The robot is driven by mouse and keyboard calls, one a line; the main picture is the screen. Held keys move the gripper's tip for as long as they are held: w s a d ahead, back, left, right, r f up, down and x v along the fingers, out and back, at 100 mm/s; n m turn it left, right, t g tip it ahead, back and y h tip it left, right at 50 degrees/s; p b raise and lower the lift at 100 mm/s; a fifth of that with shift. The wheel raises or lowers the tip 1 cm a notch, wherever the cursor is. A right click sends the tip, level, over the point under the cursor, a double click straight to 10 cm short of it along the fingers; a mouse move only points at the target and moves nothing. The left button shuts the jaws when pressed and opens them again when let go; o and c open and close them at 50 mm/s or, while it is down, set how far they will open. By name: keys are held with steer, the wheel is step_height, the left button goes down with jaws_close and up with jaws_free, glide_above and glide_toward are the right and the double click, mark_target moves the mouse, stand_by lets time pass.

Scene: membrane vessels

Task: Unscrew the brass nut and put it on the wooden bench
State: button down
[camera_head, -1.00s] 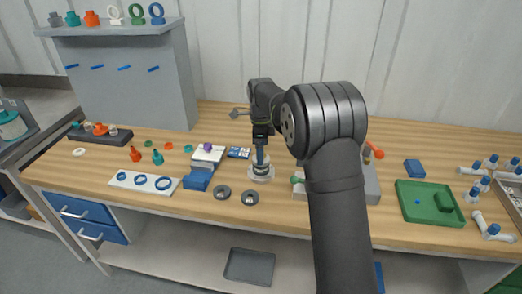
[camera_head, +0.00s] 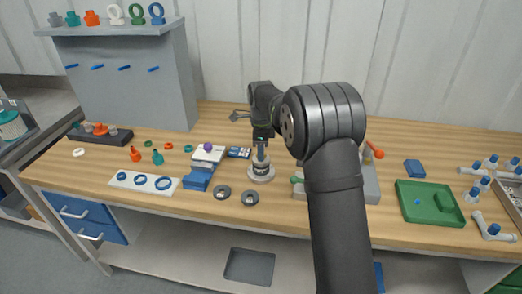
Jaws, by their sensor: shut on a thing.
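My gripper (camera_head: 261,155) points straight down over a small round vessel (camera_head: 261,178) with a pale, wide base, near the middle of the bench. The fingers are closed at the top of the vessel's upright stem. They seem shut on the brass nut, but the nut is too small and too covered by the fingers to make out its colour or threads. I cannot tell whether it is still on its thread.
Two dark grey discs (camera_head: 236,195) lie front left of the vessel. A grey box (camera_head: 368,185) is partly behind my arm on the right. A green tray (camera_head: 430,203) lies farther right.

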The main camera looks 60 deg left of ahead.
mark_target(284, 166)
steer(key=n, duration=1.3)
steer(key=shift+r+n, duration=0.1)
steer(key=shift+n, duration=0.2)
steer(key=shift+r, duration=1.6)
steer(key=w+d+f+m, duration=0.1)
steer(key=w+m, duration=0.8)
steer(key=f, duration=1)
steer(key=shift+w+f, duration=0.2)
steer(key=shift+w, duration=0.05)
steer(key=shift+f, duration=0.1)
